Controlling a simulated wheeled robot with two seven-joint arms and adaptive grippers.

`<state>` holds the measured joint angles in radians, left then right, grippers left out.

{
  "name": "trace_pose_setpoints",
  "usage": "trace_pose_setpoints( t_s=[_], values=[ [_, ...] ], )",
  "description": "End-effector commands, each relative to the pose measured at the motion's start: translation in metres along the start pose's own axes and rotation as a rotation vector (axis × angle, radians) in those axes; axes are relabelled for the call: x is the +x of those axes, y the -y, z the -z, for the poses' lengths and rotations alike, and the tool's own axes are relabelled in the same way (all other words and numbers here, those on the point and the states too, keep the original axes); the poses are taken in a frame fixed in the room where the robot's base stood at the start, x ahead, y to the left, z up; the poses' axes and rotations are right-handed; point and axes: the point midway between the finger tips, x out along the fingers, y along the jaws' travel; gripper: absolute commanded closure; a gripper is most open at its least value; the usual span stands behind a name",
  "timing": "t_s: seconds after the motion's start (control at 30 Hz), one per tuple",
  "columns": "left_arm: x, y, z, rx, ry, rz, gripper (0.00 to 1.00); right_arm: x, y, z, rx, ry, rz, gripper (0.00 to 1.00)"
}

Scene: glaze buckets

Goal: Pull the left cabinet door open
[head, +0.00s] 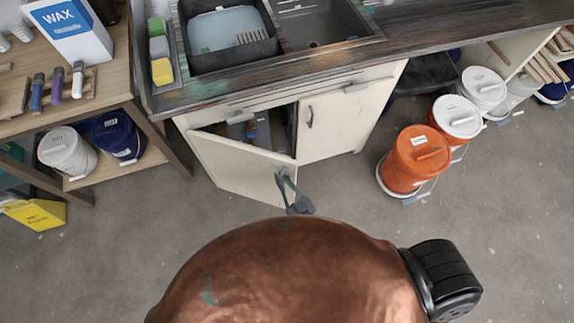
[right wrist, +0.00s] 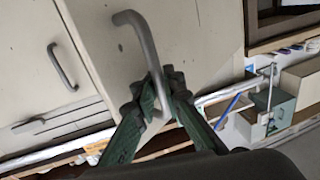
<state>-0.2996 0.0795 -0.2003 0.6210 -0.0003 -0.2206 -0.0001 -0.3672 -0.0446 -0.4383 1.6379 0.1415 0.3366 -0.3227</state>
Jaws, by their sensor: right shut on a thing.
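The left cabinet door (head: 238,168) stands partly open below the sink, its free edge swung out toward me. Its grey bar handle (head: 281,181) is near that free edge. My right gripper (head: 298,205) is at this handle. In the right wrist view, the fingers of my right gripper (right wrist: 160,95) are closed around the lower part of the bar handle (right wrist: 135,30), in front of the pale door panel (right wrist: 190,35). The right cabinet door (head: 330,122) is shut, with its own handle (head: 309,117). My left gripper is not in view.
Dim items (head: 250,130) show inside the cabinet opening. Orange bucket (head: 417,160) and white-lidded buckets (head: 457,117) stand on the floor at right. A wooden shelf unit (head: 120,168) with buckets stands at left. The floor left of the open door is clear.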

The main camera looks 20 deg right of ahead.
Motion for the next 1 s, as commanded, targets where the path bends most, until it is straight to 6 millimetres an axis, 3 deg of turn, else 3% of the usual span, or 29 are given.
trace_pose_setpoints(
  t_s=[0.23,0.6,0.63,0.8,1.0],
  values=[
    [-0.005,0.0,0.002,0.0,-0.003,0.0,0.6,-0.011,0.01,0.001,-0.003,-0.002,-0.005,1.0],
    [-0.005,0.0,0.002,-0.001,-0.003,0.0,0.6,-0.012,0.011,-0.001,-0.004,-0.001,-0.006,1.0],
    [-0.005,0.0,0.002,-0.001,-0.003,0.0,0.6,-0.012,0.011,-0.001,-0.004,-0.001,-0.006,0.91],
    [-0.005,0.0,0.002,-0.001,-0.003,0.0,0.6,-0.011,0.011,-0.001,-0.003,-0.001,-0.005,0.79],
    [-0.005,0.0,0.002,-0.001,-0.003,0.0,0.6,-0.011,0.013,0.0,-0.002,-0.001,-0.002,0.74]
  ],
)
